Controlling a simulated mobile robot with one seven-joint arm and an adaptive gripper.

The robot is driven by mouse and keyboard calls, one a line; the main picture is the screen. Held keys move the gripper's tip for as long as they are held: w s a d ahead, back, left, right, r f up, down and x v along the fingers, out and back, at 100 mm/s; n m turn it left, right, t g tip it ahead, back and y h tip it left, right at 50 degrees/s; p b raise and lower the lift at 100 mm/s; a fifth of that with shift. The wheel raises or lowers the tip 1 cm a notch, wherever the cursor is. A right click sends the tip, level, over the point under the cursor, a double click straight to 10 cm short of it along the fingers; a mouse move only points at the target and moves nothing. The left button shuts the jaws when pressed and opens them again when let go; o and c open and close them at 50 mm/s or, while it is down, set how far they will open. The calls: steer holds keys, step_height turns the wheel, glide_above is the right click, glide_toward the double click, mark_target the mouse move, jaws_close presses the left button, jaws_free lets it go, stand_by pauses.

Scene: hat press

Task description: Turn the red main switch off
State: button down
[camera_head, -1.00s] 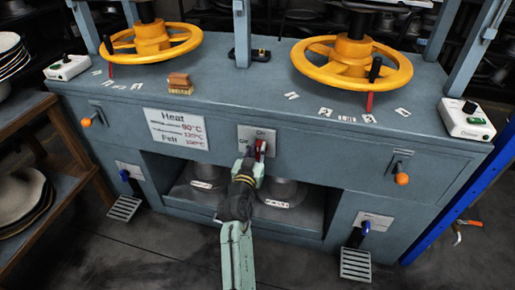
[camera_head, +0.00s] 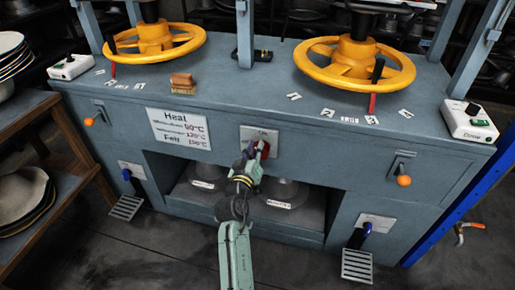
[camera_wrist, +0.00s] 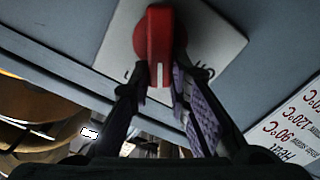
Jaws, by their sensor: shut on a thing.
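The red main switch (camera_wrist: 154,45) is a round knob with a grip bar, on a pale plate (camera_wrist: 215,40) on the press front. In the wrist view its white mark points down the picture, towards my gripper. In the head view the switch (camera_head: 265,148) shows just right of my fingertips, on the plate (camera_head: 273,135). My gripper (camera_head: 252,156) reaches it from below and in front. In the wrist view the fingertips of my gripper (camera_wrist: 165,82) are on either side of the bar's lower end, shut on it. The plate's lettering is mostly hidden.
Two yellow handwheels (camera_head: 355,62) stand on the press top. A Heat/Felt sign (camera_head: 178,130) is left of the switch. Below is an open recess with grey hat forms (camera_head: 285,188). Orange-knobbed levers (camera_head: 404,180) and foot pedals (camera_head: 357,265) flank it. A shelf stands left.

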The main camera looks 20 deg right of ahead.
steer(key=shift+w+a+f+n+p, duration=0.15)
steer(key=shift+f+n+p, duration=0.3)
steer(key=shift+n, duration=1.5)
steer(key=shift+w+a+f+n+p, duration=0.2)
steer(key=shift+n+p, duration=0.3)
steer(key=shift+n, duration=1.5)
steer(key=shift+s+a+f+n+p, duration=0.1)
steer(key=shift+f+n+p, duration=0.35)
steer(key=shift+n, duration=1.5)
steer(key=c, duration=1.5)
jaws_free()
steer(key=shift+a, duration=0.1)
steer(key=v, duration=1.2)
steer(key=shift+w, duration=0.1)
